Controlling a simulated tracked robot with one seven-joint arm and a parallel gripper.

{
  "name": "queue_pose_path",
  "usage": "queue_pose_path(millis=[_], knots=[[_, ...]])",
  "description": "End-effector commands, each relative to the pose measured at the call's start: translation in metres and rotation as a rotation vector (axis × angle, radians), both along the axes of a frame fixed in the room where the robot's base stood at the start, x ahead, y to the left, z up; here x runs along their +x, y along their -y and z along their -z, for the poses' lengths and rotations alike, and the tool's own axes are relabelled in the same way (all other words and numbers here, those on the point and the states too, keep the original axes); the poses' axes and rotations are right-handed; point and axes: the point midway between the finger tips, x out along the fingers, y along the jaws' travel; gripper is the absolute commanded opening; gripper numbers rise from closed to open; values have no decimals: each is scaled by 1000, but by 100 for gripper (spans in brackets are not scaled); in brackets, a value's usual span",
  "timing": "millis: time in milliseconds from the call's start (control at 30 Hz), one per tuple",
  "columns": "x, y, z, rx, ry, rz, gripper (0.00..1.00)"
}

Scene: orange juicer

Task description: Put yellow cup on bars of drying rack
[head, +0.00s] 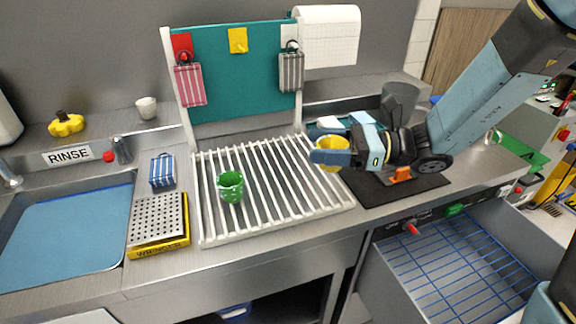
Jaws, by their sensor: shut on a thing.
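The yellow cup (333,154) is held in my gripper (332,152), whose blue fingers partly hide it. My gripper reaches in from the right and is shut on the cup. The cup appears over or near the right edge of the white-barred drying rack (268,217); its exact height above the bars is hard to tell. The rack lies on the steel counter in front of a teal board.
A green cup (231,186) stands on the rack's left part. The bars right of it look clear. A perforated tray (158,218) and a sink (65,240) lie to the left. A teal board (238,75) rises behind. A dark mat (395,186) lies right of the rack.

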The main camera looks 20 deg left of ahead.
Motion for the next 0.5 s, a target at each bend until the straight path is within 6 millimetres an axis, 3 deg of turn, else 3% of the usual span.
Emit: queue_pose_path(millis=[267, 500], knots=[[30, -42, 24, -1, -2, 7, 36], [43, -63, 56, -1, -2, 8, 36]])
